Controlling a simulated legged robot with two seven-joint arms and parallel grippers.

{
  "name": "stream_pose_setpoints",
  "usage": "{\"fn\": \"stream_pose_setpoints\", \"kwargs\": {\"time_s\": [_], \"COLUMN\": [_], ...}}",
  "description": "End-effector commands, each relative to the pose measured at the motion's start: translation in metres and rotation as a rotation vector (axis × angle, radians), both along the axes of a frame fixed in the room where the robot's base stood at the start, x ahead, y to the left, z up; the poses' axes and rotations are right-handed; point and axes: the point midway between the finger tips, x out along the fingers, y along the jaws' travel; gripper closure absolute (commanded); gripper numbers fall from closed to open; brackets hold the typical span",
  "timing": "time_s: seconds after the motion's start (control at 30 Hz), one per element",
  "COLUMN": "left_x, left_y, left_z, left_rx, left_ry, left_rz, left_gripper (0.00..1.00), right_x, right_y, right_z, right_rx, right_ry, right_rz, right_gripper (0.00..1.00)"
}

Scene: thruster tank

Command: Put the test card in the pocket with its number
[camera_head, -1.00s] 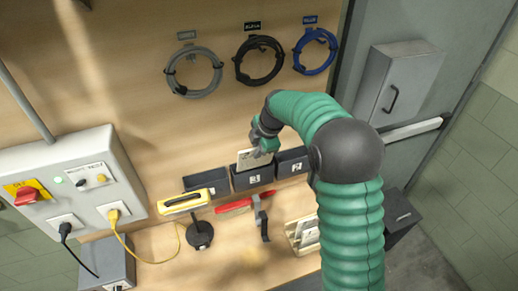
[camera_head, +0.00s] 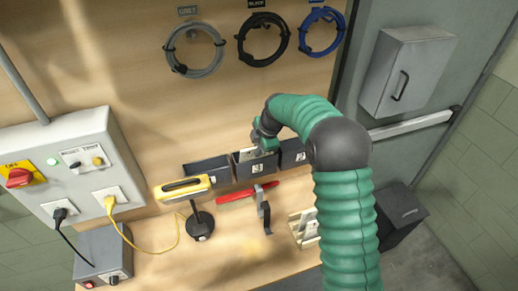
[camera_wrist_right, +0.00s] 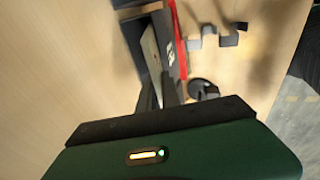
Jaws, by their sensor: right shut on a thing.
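My right gripper (camera_head: 265,143) is shut on a pale test card (camera_head: 246,154) at the middle one of three dark pockets on the wooden board. The card's lower part is hidden behind the front of the middle pocket (camera_head: 257,172), so it stands at least partly inside. That pocket carries a white number that looks like a 3. The left pocket (camera_head: 207,171) and the right pocket (camera_head: 293,154) are beside it. The right wrist view shows the card (camera_wrist_right: 151,48) edge-on along the dark pocket. The card's own number is not readable. My left gripper is not in view.
Below the pockets lie a red tool (camera_head: 240,193), a yellow-cased meter (camera_head: 182,188), a black round stand (camera_head: 200,225) and a pale rack (camera_head: 304,228). Coiled cables (camera_head: 195,52) hang above. A switch box (camera_head: 75,165) is at left. The bench front is clear.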

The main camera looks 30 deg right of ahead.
Motion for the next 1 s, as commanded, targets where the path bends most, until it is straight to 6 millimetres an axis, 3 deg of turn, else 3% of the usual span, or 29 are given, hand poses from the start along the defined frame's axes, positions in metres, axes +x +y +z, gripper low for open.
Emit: {"fn": "stream_pose_setpoints", "kwargs": {"time_s": [0.43,0.5,0.63,1.0], "left_x": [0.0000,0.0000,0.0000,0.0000], "left_y": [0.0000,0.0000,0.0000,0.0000], "left_z": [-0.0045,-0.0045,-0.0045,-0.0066], "left_rx": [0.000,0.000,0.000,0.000], "left_ry": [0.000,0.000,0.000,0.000], "left_rz": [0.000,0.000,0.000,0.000], "left_gripper": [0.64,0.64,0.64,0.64], "right_x": [0.0032,0.0032,0.0033,0.0022], "right_y": [-0.0006,-0.0005,-0.0005,-0.0009], "right_z": [-0.0081,-0.0081,-0.0082,-0.0049], "right_rx": [0.001,0.001,0.001,0.000], "right_ry": [-0.001,-0.001,-0.001,-0.002], "right_rz": [0.000,0.000,0.000,0.000], "right_gripper": [1.00,0.86,0.69,0.67]}}
